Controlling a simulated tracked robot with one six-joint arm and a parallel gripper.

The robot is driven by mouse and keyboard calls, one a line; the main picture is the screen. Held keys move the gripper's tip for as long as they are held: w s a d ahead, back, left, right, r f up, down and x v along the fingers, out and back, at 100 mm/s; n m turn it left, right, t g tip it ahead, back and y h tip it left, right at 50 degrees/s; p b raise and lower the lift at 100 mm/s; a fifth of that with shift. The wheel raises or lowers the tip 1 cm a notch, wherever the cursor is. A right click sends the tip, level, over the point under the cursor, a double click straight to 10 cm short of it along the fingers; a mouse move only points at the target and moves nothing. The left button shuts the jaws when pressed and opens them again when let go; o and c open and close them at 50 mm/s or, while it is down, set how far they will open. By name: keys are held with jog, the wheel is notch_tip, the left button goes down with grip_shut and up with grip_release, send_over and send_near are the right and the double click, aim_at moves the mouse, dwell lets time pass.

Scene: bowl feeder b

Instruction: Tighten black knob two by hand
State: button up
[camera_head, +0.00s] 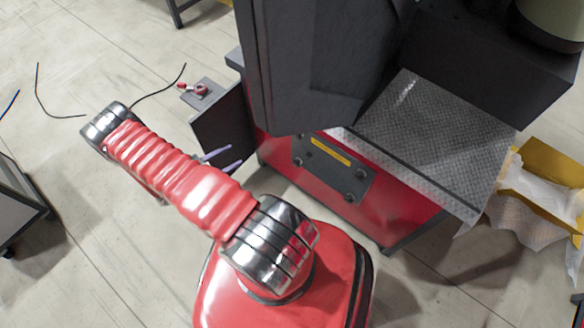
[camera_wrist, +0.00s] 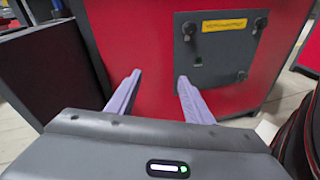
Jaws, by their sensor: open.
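Black knobs sit at the corners of a dark grey panel (camera_wrist: 222,48) on the red machine front. In the wrist view I see an upper left knob (camera_wrist: 188,28), an upper right knob (camera_wrist: 260,22) and a lower right knob (camera_wrist: 241,75). In the head view a lower left knob (camera_head: 298,162) shows. I cannot tell which is knob two. My gripper (camera_wrist: 160,76) is open and empty, its lilac fingers pointing at the red front, left of the panel. It also shows in the head view (camera_head: 236,154), apart from the knobs.
A metal chute (camera_head: 430,120) is above the panel. A yellow bin (camera_head: 550,170) stands right.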

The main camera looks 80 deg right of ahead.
aim_at(295, 165)
jog(key=s+a+f+n+t+h, duration=0.1)
jog(key=s+f+n, duration=0.5)
jog(key=s+f, duration=0.9)
notch_tip(295, 165, down, 3)
jog(key=shift+s+a+r+t+h, duration=0.1)
jog(key=shift+s+a+t+h, duration=0.1)
jog(key=shift+t+h, duration=0.8)
jog(key=shift+d, duration=0.1)
jog(key=shift+r+x, duration=0.15)
jog(key=shift+x, duration=3.25)
jog(key=shift+r+x, duration=0.15)
jog(key=shift+x, duration=3.25)
jog(key=shift+s, duration=0.15)
jog(key=shift+c, duration=0.6)
jog(key=c, duration=0.9)
jog(key=shift+g, duration=0.4)
